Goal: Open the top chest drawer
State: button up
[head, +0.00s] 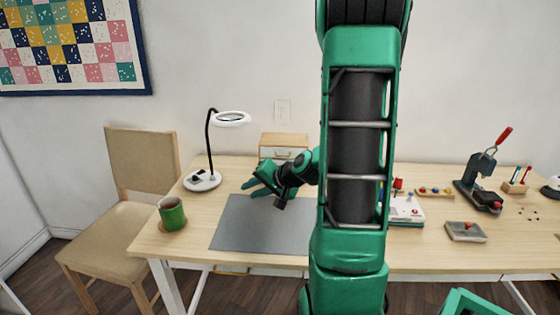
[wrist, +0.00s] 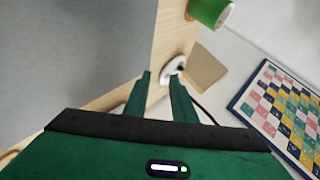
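A small wooden chest (head: 284,138) stands at the back of the table, left of my arm column in the head view. Its pale top drawer front (head: 281,153) with a small handle looks shut; my arm hides the lower part of the chest. My gripper (head: 248,189) is above the back of the grey mat, in front and to the left of the chest, pointing left and apart from it. In the wrist view my gripper (wrist: 160,76) has its two fingers apart with nothing between them. I cannot make out the chest there.
A magnifier lamp (head: 202,181) stands left of my gripper. A green cup (head: 172,214) sits at the table's left front. The grey mat (head: 245,232) is bare. A chair (head: 135,175) stands left.

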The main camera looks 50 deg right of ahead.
jog(key=w+d+r+m+t+h, duration=0.1)
jog(key=w+d+m+t+h, duration=0.15)
jog(key=d+m, duration=0.35)
jog(key=m+h, duration=0.6)
send_near(284, 148)
jog(key=s+a+f, duration=0.2)
jog(key=s+a, duration=0.1)
jog(key=s, duration=0.1)
jog(key=x, duration=1)
jog(key=shift+w+a+r+t, duration=0.2)
jog(key=shift+w+t, duration=0.15)
jog(key=shift+w, duration=0.15)
jog(key=shift+y, duration=0.25)
jog(key=shift+c, duration=0.7)
grip_shut()
